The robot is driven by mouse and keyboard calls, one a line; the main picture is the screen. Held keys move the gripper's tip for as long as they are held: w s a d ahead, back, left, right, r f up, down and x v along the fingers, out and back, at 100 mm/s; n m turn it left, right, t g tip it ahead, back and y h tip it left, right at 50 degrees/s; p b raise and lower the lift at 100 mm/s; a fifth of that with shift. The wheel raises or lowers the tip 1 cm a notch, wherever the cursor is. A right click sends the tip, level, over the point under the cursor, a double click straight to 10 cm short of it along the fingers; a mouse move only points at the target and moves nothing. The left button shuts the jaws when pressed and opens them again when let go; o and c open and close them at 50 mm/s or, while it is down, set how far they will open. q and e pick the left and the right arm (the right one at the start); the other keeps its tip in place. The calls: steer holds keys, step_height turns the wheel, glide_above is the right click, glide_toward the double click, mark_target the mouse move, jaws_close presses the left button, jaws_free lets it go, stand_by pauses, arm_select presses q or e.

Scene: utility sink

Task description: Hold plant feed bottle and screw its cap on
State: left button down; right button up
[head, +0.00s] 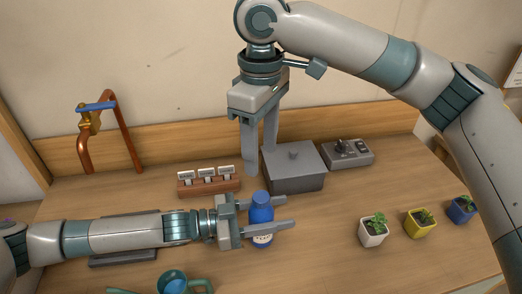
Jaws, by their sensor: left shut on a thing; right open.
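The plant feed bottle (261,214) is blue with a pale label low on its side. It stands upright at the front middle of the wooden table. My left gripper (281,212) reaches in from the left and is shut on the bottle, one finger on each side. My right gripper (261,164) points down behind and above the bottle, open, with nothing visible between its fingers. The bottle's top looks blue and rounded; I cannot tell whether that is its cap or the shoulder and neck. No separate cap can be made out.
A grey lidded box (294,170) and a grey control box (348,153) stand behind. A wooden rack with labels (208,185) is left of them. White (373,234), yellow (420,226) and blue (461,213) plant pots stand right. A green watering can (198,284) is in front. A copper tap (90,123) is back left.

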arm_select(q)
steer(key=c, duration=0.8)
jaws_free()
arm_select(e)
steer(key=shift+f, duration=0.1)
arm_select(q)
steer(key=shift+a, duration=0.5)
steer(key=a+b, duration=0.1)
steer(key=a, duration=0.2)
steer(key=s+a+b, duration=0.1)
steer(key=a, duration=0.2)
steer(key=s+a+b, duration=0.1)
steer(key=a, duration=0.2)
steer(key=shift+a, duration=0.35)
arm_select(e)
step_height(320, 180, down, 3)
steer(key=shift+f, duration=0.15)
steer(key=shift+f+b, duration=0.1)
steer(key=shift+b, duration=0.2)
arm_select(q)
steer(key=shift+s+a, duration=0.15)
steer(key=shift+a, duration=0.35)
